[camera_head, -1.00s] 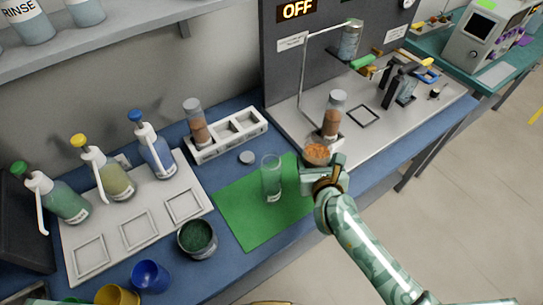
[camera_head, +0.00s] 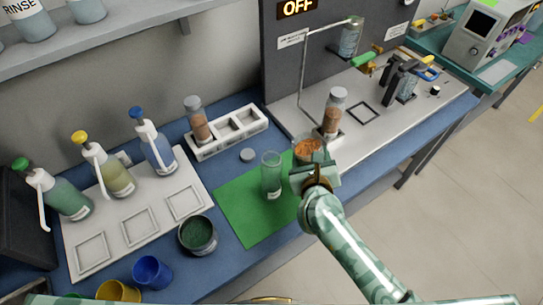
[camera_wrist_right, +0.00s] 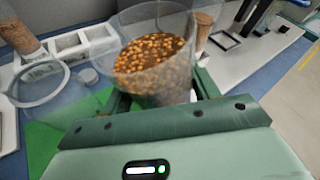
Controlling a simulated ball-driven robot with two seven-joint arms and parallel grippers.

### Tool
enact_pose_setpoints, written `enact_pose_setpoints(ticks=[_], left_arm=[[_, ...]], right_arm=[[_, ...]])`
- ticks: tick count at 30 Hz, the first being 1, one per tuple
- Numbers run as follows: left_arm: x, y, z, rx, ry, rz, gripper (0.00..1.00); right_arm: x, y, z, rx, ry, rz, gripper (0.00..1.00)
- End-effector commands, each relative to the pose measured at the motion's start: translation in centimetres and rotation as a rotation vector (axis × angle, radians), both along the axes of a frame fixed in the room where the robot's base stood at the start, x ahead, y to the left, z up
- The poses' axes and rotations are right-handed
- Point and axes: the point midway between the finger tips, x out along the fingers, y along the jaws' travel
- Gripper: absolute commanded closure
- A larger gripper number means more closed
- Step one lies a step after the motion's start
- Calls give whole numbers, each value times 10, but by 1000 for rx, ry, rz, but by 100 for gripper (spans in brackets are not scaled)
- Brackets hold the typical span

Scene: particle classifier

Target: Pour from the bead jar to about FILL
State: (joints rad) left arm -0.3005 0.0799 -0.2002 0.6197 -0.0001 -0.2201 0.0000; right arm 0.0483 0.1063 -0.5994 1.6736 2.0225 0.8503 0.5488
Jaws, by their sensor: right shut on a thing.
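The bead jar (camera_head: 309,148), clear and holding orange-brown beads, is in my right gripper (camera_head: 312,163) at the right edge of the green mat. In the right wrist view the bead jar (camera_wrist_right: 155,72) stands between the fingers, its mouth open and looking close to upright. A clear empty vessel (camera_head: 271,176) stands upright on the green mat (camera_head: 237,212), left of the held jar and apart from it in the head view. Its rim (camera_wrist_right: 42,84) shows at the left of the right wrist view. No FILL mark is readable. My left gripper is out of view.
A grey lid (camera_head: 247,155) lies behind the mat. A white rack (camera_head: 231,140) holds one capped brown-filled vial (camera_head: 197,120). A similar vial (camera_head: 333,112) stands behind the held jar. A cup of dark green grains (camera_head: 198,235) stands left of the mat.

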Motion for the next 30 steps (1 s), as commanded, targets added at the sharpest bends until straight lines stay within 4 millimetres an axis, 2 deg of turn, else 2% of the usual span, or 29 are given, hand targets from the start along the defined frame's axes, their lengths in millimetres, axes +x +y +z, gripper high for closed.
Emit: enact_pose_setpoints(ticks=[8, 30], left_arm=[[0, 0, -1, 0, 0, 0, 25], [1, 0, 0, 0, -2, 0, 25]], right_arm=[[-1, 7, 8, -122, -30, 0, 72], [-2, 11, 15, -201, -47, 0, 72]])
